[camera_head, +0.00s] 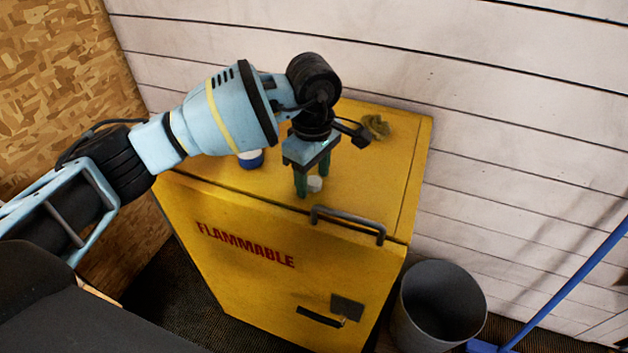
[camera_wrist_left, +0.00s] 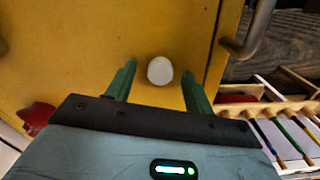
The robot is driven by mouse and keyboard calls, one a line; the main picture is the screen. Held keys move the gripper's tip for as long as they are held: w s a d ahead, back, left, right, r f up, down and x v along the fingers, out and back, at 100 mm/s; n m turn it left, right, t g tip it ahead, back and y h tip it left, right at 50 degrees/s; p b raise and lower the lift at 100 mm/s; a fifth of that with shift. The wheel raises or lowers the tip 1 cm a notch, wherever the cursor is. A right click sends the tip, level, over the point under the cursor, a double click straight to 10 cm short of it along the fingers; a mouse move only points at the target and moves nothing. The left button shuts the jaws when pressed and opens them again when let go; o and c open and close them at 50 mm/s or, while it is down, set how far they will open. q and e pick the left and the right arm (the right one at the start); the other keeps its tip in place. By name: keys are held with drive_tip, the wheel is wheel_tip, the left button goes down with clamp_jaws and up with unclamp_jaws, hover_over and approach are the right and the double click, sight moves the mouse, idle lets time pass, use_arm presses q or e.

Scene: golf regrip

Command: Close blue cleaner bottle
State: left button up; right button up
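A small white round cap (camera_head: 314,184) lies on top of the yellow cabinet, near its front edge. My left gripper (camera_head: 311,190) is above it, pointing down, with its two green fingers apart. In the left wrist view the cap (camera_wrist_left: 160,70) sits between the open fingers (camera_wrist_left: 158,85), with a gap on each side. A blue and white container (camera_head: 250,159), which looks like the cleaner bottle, stands on the cabinet to the left of the gripper. My arm hides its upper part. My right gripper is not in view.
The yellow cabinet (camera_head: 210,178) has a grey handle (camera_head: 348,223) near its top front edge. A crumpled yellowish cloth (camera_head: 376,126) lies at the back right. A dark bin (camera_head: 437,305) and a blue pole (camera_head: 570,284) stand at the right. A wall is behind.

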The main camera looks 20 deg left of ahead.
sight(313, 180)
use_arm(q)
drive_tip(key=c, duration=1)
wheel_tip(313, 180, up, 10)
drive_tip(key=shift+r, duration=0.1)
